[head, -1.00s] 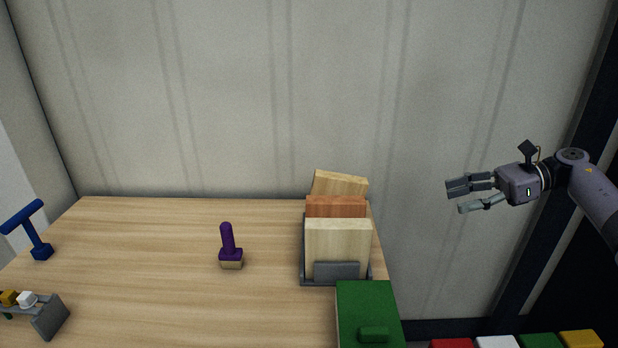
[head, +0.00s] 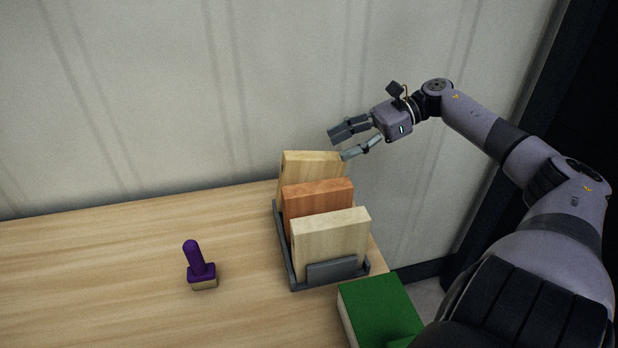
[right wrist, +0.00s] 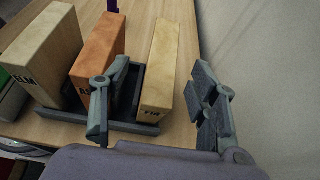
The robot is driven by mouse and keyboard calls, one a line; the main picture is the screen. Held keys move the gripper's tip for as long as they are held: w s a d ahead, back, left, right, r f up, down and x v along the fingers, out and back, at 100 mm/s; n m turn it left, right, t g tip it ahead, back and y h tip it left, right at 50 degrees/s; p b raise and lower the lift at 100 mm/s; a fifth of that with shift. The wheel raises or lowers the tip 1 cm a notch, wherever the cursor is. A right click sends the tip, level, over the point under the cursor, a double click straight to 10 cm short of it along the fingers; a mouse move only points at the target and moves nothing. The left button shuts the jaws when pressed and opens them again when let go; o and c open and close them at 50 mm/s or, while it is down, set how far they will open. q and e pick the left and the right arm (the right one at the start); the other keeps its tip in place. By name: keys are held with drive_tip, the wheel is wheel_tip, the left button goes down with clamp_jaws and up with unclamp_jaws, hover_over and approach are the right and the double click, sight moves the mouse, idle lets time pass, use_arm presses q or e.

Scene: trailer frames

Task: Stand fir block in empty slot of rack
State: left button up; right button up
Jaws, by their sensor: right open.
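The fir block (head: 312,165) is pale wood and is the rearmost block in the head view. In the right wrist view the fir block (right wrist: 162,68), lettered FIR, is at the right end of the grey rack (right wrist: 137,127). Whether its foot is inside the rack is unclear. A dark empty gap lies between it and the orange block (right wrist: 100,52). The rack (head: 333,271) stands at the table's right side in the head view. My right gripper (head: 347,143) is open by the fir block's upper right corner; its fingers (right wrist: 160,78) appear on either side of that block in the wrist view.
The orange block (head: 318,198) and a pale block (head: 330,238), lettered ELM in the wrist view, stand in the rack. A purple-handled stamp-like object (head: 200,268) is left of it, a green box (head: 378,305) in front. The wall (head: 130,100) is close behind.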

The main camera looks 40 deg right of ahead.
sight(315, 155)
drive_tip(key=x, duration=0.2)
drive_tip(key=shift+w+a+f, duration=0.1)
drive_tip(key=shift+w+a, duration=0.15)
drive_tip(key=shift+a, duration=0.05)
drive_tip(key=shift+w+a+f, duration=0.15)
drive_tip(key=shift+a, duration=0.15)
drive_tip(key=p+x, duration=0.1)
drive_tip(key=x, duration=0.3)
drive_tip(key=shift+w+f, duration=0.1)
drive_tip(key=shift+w, duration=0.2)
drive_tip(key=shift+w+a+f, duration=0.15)
drive_tip(key=shift+a+f, duration=0.1)
use_arm(q)
drive_tip(key=shift+w+r, duration=0.45)
drive_tip(key=shift+r, duration=0.4)
use_arm(e)
drive_tip(key=shift+c, duration=0.5)
clamp_jaws()
